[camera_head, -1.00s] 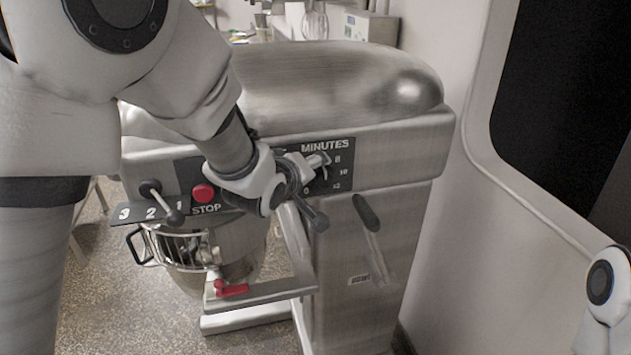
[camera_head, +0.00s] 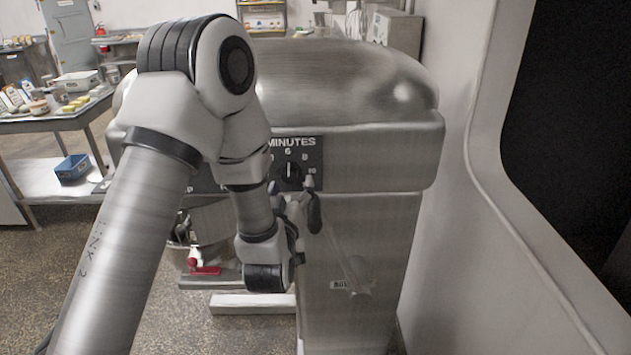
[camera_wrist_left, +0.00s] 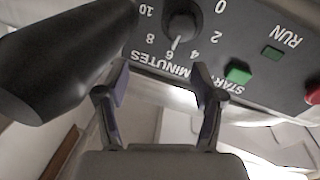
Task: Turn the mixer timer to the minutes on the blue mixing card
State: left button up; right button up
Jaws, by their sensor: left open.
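The mixer timer is a black knob (camera_head: 289,174) on a dark MINUTES panel on the steel mixer's front. Its white pointer line points up at about the 6. The left wrist view shows the knob (camera_wrist_left: 182,24) upside down, also with its pointer toward the 6. My left gripper (camera_wrist_left: 163,82) is open and empty, its fingers apart just below the dial, not around the knob. In the head view this gripper (camera_head: 298,196) is partly hidden behind my wrist. My right gripper is out of view. I cannot make out a blue mixing card.
A black-handled lever (camera_head: 315,212) hangs just right of the gripper; a dark handle (camera_wrist_left: 65,65) looms large in the wrist view. A green button (camera_wrist_left: 238,73) sits beside the dial. A table (camera_head: 60,122) with goods stands at left, a blue box (camera_head: 72,168) on its lower shelf.

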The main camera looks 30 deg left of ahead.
aim_at(287, 177)
pick_arm(q)
jog(key=shift+g, duration=0.3)
jog(key=w+a+p, duration=0.1)
jog(key=w, duration=0.1)
jog(key=w+a+f+p, duration=0.1)
jog(key=w+a, duration=0.1)
jog(key=w+a+f+p, duration=0.1)
jog(key=w, duration=0.1)
jog(key=shift+a+f, duration=0.25)
jog(key=shift+a, duration=0.1)
jog(key=shift+a+f, duration=0.1)
jog(key=shift+a, duration=0.25)
jog(key=shift+s+d+r, duration=0.1)
jog(key=shift+d+r, duration=0.1)
jog(key=c, duration=1.2)
jog(key=shift+o, duration=0.2)
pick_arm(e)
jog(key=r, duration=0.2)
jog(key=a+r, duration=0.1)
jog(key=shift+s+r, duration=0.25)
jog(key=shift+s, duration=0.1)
